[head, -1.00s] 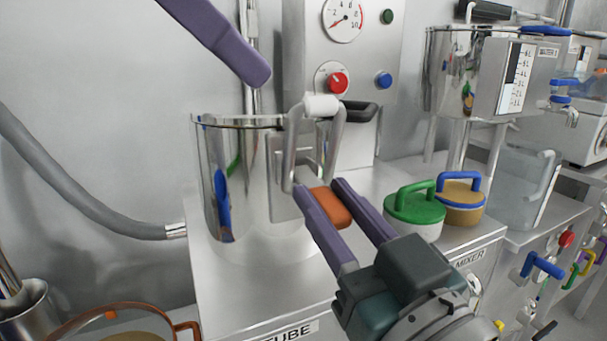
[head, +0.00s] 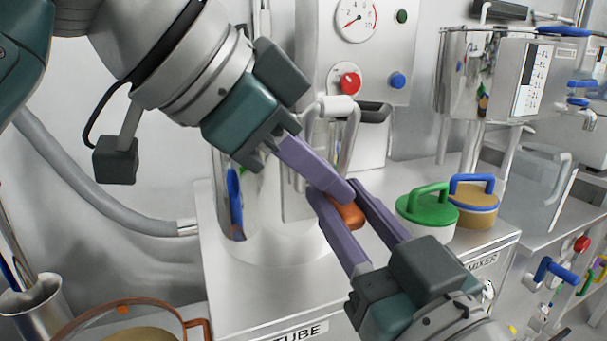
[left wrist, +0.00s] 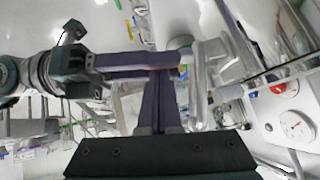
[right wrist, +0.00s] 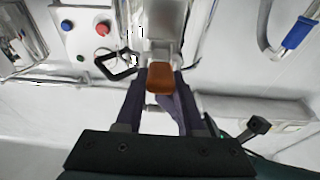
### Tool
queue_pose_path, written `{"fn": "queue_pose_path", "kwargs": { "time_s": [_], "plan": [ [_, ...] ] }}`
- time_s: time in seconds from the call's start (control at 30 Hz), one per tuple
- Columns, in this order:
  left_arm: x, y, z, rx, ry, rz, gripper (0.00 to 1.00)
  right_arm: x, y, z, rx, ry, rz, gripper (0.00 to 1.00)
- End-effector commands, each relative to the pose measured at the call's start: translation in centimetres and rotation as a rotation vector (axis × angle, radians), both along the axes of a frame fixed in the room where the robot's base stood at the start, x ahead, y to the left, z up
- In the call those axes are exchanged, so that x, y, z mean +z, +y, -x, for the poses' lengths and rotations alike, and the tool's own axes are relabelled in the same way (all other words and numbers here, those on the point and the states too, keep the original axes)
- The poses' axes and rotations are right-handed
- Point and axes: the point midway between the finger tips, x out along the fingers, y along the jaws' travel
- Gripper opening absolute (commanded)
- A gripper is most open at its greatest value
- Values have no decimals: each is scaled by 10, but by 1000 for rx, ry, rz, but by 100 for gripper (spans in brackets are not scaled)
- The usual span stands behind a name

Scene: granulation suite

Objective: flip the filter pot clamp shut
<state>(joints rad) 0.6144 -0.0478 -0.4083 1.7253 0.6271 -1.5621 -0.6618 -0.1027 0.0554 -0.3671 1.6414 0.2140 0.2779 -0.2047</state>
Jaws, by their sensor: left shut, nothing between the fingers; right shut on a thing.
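The filter pot (head: 296,204) is a shiny steel cylinder on the bench, mostly hidden by my left arm in the head view. Its clamp has a steel wire loop (head: 352,138) with a white roller (head: 336,106), standing up at the pot's right side. Below it is an orange tab (head: 348,214), also seen in the right wrist view (right wrist: 160,77). My right gripper (head: 338,194) is shut on the orange tab, one finger on each side. My left gripper (head: 342,190) is shut and empty, its tips close to the tab and the right fingers; contact is unclear.
Green-handled (head: 426,204) and blue-handled (head: 474,196) lids sit right of the clamp. An orange-rimmed sieve (head: 110,305) lies front left.

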Motion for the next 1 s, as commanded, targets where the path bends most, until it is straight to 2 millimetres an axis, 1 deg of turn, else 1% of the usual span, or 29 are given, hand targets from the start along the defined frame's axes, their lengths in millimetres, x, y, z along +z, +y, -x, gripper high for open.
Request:
{"fn": "queue_pose_path", "kwargs": {
  "time_s": [0.23,0.4,0.63,0.67,0.9,1.0],
  "plan": [
    [-1,0,0,1,-4,-2,0,0,0,0,0,0,0,0],
    [-14,1,0,1,-51,-23,0,0,0,0,0,0,0,0],
    [-17,2,0,2,-46,-30,0,1,1,0,1,-5,-2,0],
    [-18,2,1,2,-46,-30,0,2,1,0,1,-5,-3,41],
    [-17,2,0,2,-46,-29,0,4,1,0,0,-11,-6,68],
    [-16,2,0,2,-48,-27,0,3,0,0,0,-9,-5,68]
  ]
}}
